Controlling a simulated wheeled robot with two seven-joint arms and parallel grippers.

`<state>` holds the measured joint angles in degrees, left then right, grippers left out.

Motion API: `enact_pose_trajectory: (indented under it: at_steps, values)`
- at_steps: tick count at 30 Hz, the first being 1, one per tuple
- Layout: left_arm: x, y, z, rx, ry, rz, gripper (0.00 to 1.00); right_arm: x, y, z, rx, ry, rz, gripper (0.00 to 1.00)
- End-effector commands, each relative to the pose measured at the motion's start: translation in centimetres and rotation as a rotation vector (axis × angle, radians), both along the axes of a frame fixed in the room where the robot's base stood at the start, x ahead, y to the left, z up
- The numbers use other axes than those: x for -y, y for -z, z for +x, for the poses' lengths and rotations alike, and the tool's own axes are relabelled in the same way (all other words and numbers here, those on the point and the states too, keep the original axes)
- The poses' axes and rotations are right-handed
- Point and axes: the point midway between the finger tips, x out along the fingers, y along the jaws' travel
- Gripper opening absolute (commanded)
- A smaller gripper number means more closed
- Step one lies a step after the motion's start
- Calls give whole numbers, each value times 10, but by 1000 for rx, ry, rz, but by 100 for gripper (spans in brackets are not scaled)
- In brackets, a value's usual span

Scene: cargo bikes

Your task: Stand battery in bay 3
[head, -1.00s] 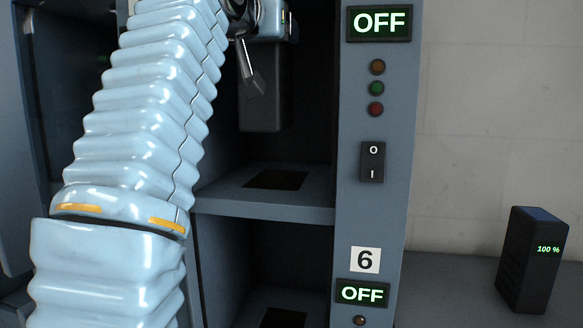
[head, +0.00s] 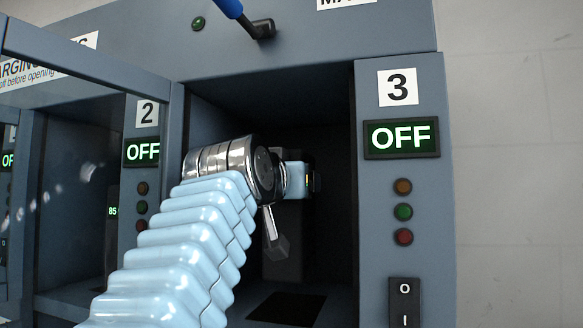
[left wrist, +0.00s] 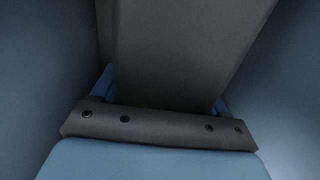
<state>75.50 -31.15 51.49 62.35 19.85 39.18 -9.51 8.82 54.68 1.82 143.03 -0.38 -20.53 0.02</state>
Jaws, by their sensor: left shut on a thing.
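Bay 3 (head: 215,115) is the open compartment left of the "3" label (head: 397,88), and its display (head: 401,138) reads OFF. My left arm reaches into it from the lower left. My left gripper (head: 299,180) is shut on the upper part of a dark battery (head: 290,245), which hangs upright inside the bay. A dark rectangular pad (head: 287,308) lies on the bay floor below and in front of it. Whether the battery's bottom touches the floor is unclear. In the left wrist view the battery (left wrist: 185,50) fills the top middle. My right gripper is out of view.
A rocker switch (head: 404,300) and three lamps (head: 403,212) sit on the panel right of the bay. A blue-handled lever (head: 245,18) is above it. Bay 2 (head: 75,190) at left, behind a clear framed door (head: 85,50), also reads OFF and shows an "85" readout (head: 112,211).

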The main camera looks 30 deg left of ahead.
Motion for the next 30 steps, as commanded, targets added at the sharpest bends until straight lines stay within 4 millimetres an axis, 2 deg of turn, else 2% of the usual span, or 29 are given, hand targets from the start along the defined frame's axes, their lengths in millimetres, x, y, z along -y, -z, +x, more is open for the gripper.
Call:
enact_pose_trajectory:
  at_steps: [8, 18, 30]
  values:
    - [1, 14, -1, 7, 1, 4, 0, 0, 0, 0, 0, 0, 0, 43]
    - [1, 45, -1, 9, 1, 2, 0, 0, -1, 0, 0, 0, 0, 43]
    - [1, 50, -1, 9, 0, 3, 0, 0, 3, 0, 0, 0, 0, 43]
